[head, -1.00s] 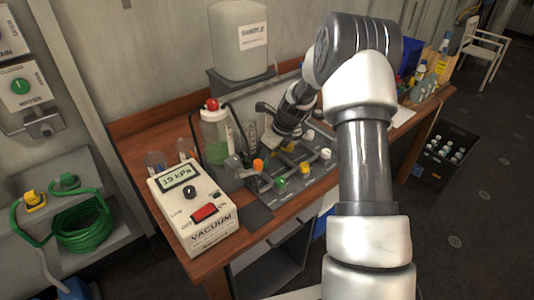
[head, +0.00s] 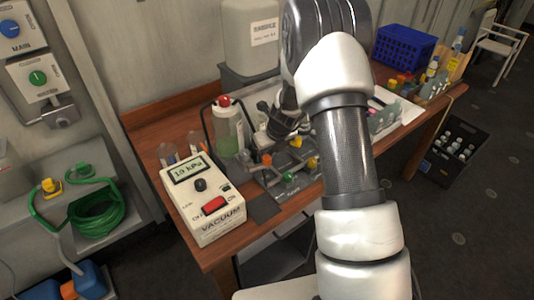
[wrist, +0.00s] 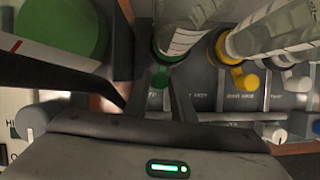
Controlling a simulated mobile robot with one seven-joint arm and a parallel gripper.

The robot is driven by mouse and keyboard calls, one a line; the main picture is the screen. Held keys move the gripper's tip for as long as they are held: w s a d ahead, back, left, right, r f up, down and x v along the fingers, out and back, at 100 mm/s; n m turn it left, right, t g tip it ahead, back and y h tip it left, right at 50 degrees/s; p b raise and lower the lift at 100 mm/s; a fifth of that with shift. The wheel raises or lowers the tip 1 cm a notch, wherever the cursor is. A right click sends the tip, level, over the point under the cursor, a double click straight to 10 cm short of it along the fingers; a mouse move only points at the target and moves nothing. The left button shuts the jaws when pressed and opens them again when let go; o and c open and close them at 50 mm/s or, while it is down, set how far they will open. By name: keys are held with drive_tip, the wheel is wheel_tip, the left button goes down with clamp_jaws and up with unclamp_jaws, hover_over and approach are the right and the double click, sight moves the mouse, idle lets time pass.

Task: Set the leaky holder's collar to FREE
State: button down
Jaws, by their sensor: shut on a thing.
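In the wrist view a row of holders stands on a dark labelled rack (wrist: 200,102), each with a clear graduated tube. The holder at the left has a green collar with a small green tab (wrist: 160,78). The one right of it has a yellow collar (wrist: 238,75). My gripper (wrist: 163,92) has its fingers on either side of the green tab and is shut on it. Label text is too blurred to read surely. In the head view my gripper (head: 283,128) is over the back of the rack, mostly hidden by my arm. Which holder leaks cannot be told.
The vacuum box (head: 203,198) with a lit display stands at the front left of the wooden bench. A red-capped bottle (head: 228,130) stands close left of my gripper. A large white canister (head: 248,38) is behind. A blue crate (head: 404,47) is farther right.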

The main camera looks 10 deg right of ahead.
drive_tip(key=c, duration=1.5)
unclamp_jaws()
drive_tip(key=p+v, duration=0.1)
drive_tip(key=v, duration=1.6)
drive_tip(key=shift+s+r+p, duration=0.2)
drive_tip(key=shift+s+p, duration=0.05)
drive_tip(key=shift+p, duration=0.1)
